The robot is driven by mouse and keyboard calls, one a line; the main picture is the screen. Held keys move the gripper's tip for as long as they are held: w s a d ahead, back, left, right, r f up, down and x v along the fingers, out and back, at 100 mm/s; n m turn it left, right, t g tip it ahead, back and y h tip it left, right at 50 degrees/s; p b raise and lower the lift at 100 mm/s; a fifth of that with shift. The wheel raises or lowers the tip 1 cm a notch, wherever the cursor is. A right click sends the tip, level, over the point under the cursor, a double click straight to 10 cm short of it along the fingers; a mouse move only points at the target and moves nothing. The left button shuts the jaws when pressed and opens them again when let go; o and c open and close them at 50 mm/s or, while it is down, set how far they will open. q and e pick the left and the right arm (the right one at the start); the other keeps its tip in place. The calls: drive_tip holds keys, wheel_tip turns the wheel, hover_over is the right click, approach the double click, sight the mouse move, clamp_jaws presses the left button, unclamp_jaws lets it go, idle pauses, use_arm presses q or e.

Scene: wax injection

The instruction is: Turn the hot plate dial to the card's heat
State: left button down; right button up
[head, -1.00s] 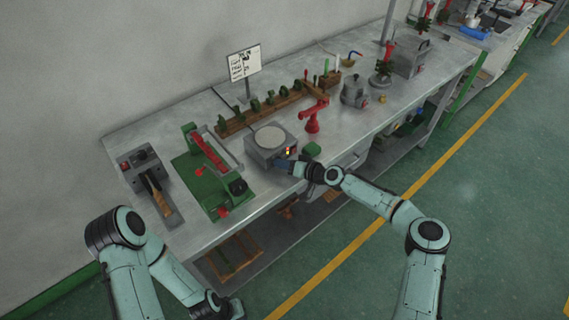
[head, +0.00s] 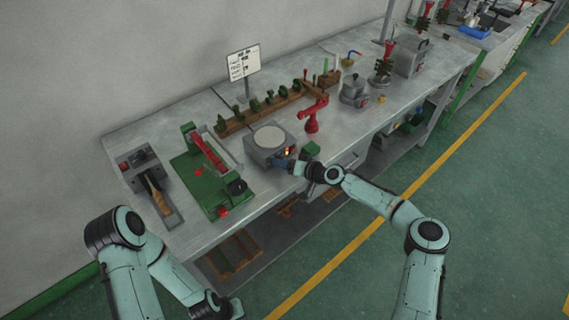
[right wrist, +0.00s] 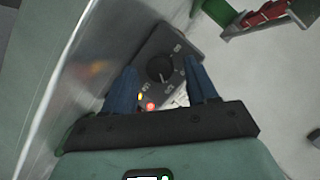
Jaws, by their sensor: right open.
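The hot plate (head: 258,152) is a grey box with a pale round top on the bench. In the right wrist view its front panel shows a black round dial (right wrist: 159,69) with pale marks around it, and a yellow and a red light below. My right gripper (head: 282,163) is at the hot plate's front. In the right wrist view its two blue fingers (right wrist: 162,78) are open, one on each side of the dial, with gaps visible. The card (head: 243,63) stands on a post behind the hot plate; its writing is too small to read. My left gripper is not clearly visible.
A green clamp machine (head: 208,170) stands left of the hot plate, and a red stand (head: 312,119) to its right. A wooden rack (head: 262,110) with green pieces lies behind. The bench's front edge runs below my right gripper.

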drive_tip(key=shift+s+d, duration=0.25)
drive_tip(key=shift+d, duration=0.1)
use_arm(q)
drive_tip(key=s+f+b, duration=0.4)
drive_tip(key=s+f, duration=0.1)
drive_tip(key=shift+s+f+g, duration=0.15)
drive_tip(key=shift+g, duration=0.15)
use_arm(e)
drive_tip(key=v, duration=1.2)
drive_tip(key=shift+r, duration=0.2)
drive_tip(key=shift+s+d, duration=0.1)
drive_tip(key=shift+d, duration=0.05)
